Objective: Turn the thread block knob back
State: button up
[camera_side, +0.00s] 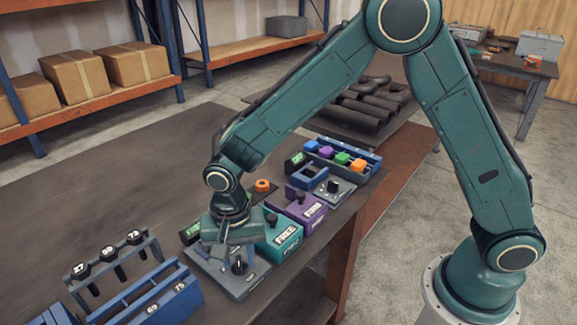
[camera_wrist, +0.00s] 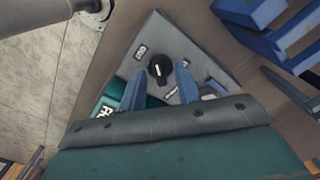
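A grey block (camera_side: 222,274) with a black knob (camera_side: 239,265) on top sits near the front edge of the bench, under my gripper. The wrist view shows the block (camera_wrist: 190,50) and its round black knob (camera_wrist: 160,70), which has a pale pointer line. White-lettered labels sit around the knob; I cannot read them surely. My gripper (camera_wrist: 160,80) points down at the block, its two blue-grey fingers apart, one on each side of the knob in the picture. The gap between them looks empty. I cannot tell how far the tips are above the knob.
A teal block (camera_side: 279,243) marked FREE and a purple block (camera_side: 305,212) stand close to the right. A second grey block with a knob (camera_side: 334,187) is farther back. Blue racks (camera_side: 165,300) stand at left. The bench's middle left is clear.

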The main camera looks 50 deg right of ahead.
grip_shut()
jog(key=shift+n, duration=0.5)
jog(key=n, duration=0.3)
jog(key=shift+n, duration=2)
grip_release()
